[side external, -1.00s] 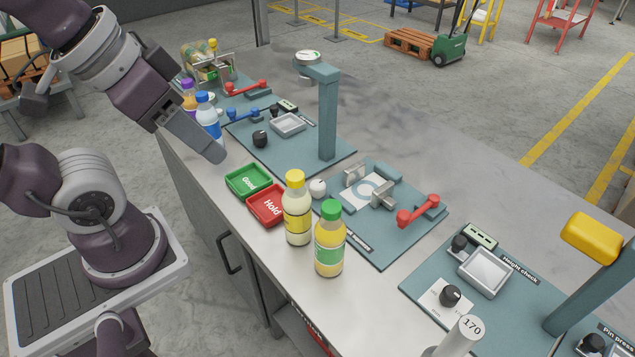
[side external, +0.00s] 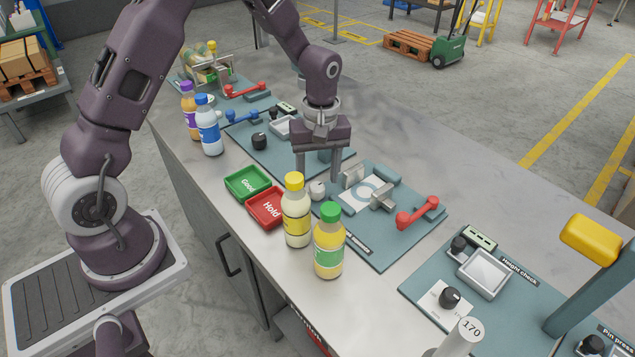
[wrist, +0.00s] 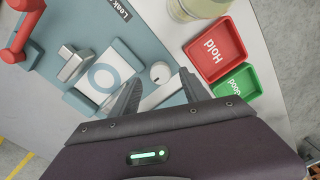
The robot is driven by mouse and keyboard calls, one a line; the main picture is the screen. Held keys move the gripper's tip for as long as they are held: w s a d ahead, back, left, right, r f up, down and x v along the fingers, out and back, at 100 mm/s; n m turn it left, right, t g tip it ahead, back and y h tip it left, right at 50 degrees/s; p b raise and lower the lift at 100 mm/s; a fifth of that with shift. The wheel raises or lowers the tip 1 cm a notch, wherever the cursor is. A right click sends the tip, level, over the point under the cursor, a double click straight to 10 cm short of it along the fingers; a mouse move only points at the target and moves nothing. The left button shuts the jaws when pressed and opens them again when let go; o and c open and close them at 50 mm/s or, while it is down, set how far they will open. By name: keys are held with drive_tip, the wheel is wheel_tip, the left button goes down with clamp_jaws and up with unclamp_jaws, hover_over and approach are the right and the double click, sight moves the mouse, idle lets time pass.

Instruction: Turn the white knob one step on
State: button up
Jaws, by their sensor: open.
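The white knob (side external: 317,190) sits at the left end of the teal leak-tester plate (side external: 380,250), just behind the bottles; it also shows in the wrist view (wrist: 160,72). My gripper (side external: 320,193) hangs pointing down over it. The two fingers are apart and empty, one on either side of the knob as seen from the side. In the wrist view the fingertips (wrist: 160,80) flank the knob, with clear gaps showing. I cannot tell how far above the plate the fingertips are. The knob's pointer mark is too small to read surely.
A yellow-capped bottle (side external: 296,222) and a green-capped bottle (side external: 329,245) stand close in front. The red Hold tray (side external: 283,222) and green Good tray (side external: 232,193) lie to the left. A clamp with a red handle (side external: 418,212) is on the right.

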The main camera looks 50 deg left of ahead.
sight(317, 186)
drive_tip(key=shift+s+f, duration=0.1)
drive_tip(key=shift+f, duration=1.4)
clamp_jaws()
drive_tip(key=shift+m, duration=0.3)
drive_tip(key=m, duration=0.3)
drive_tip(key=shift+m, duration=0.4)
drive_tip(key=m, duration=0.9)
drive_tip(key=shift+r, duration=0.1)
drive_tip(key=m, duration=0.4)
drive_tip(key=shift+a+t, duration=0.1)
drive_tip(key=shift+t, duration=0.2)
drive_tip(key=shift+m, duration=0.3)
